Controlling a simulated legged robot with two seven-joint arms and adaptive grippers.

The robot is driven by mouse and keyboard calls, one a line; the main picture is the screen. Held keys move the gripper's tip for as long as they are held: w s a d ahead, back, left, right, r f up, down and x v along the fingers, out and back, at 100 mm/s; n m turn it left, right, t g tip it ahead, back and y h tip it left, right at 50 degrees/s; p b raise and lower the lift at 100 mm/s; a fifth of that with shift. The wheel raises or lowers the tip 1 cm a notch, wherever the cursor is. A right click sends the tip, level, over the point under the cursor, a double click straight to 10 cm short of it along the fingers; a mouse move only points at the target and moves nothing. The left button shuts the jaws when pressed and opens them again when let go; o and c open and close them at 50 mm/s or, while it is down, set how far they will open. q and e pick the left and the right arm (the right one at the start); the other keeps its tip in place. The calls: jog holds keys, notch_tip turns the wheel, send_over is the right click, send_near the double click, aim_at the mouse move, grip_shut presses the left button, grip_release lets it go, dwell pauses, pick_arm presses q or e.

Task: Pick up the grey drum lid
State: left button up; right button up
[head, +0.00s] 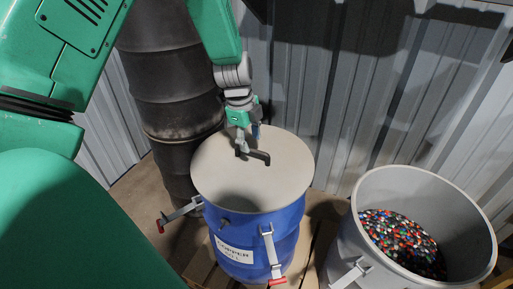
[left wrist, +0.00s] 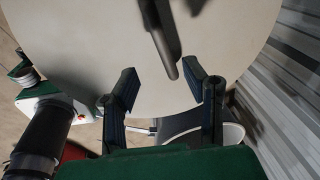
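The grey drum lid (head: 220,172) lies flat on top of a blue drum (head: 285,228) in the head view. It also fills the upper part of the left wrist view (left wrist: 80,40). A dark bar-shaped handle (head: 260,158) is on the lid; in the left wrist view the handle (left wrist: 160,35) reaches down toward the gap between my fingers. My left gripper (head: 246,138) is over the lid beside the handle. In the left wrist view my left gripper (left wrist: 160,80) is open, with nothing between its fingers that I can see held. My right gripper is not in view.
The blue drum has clamp latches with red ends (head: 277,281) hanging open around its side. A grey bin (head: 376,190) of coloured granules stands to the right. Stacked dark drums (head: 175,110) stand behind left, and a corrugated metal wall (head: 345,110) is at the back.

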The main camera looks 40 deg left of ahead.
aim_at(253, 151)
pick_arm(q)
jog(key=f, duration=0.2)
jog(key=w+a+f+b, duration=0.1)
jog(key=f, duration=0.2)
jog(key=shift+w+a+f+b, duration=0.15)
jog(key=shift+a+f+b, duration=0.1)
jog(key=shift+f+b, duration=0.15)
jog(key=shift+d+f, duration=0.1)
jog(key=shift+d, duration=0.05)
jog(key=shift+d+r, duration=0.25)
jog(key=shift+d, duration=0.3)
jog(key=shift+c, duration=0.4)
grip_shut()
jog(key=shift+a+f, duration=0.2)
jog(key=shift+a, duration=0.25)
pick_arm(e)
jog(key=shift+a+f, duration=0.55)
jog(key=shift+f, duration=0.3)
pick_arm(q)
jog(key=shift+d, duration=0.1)
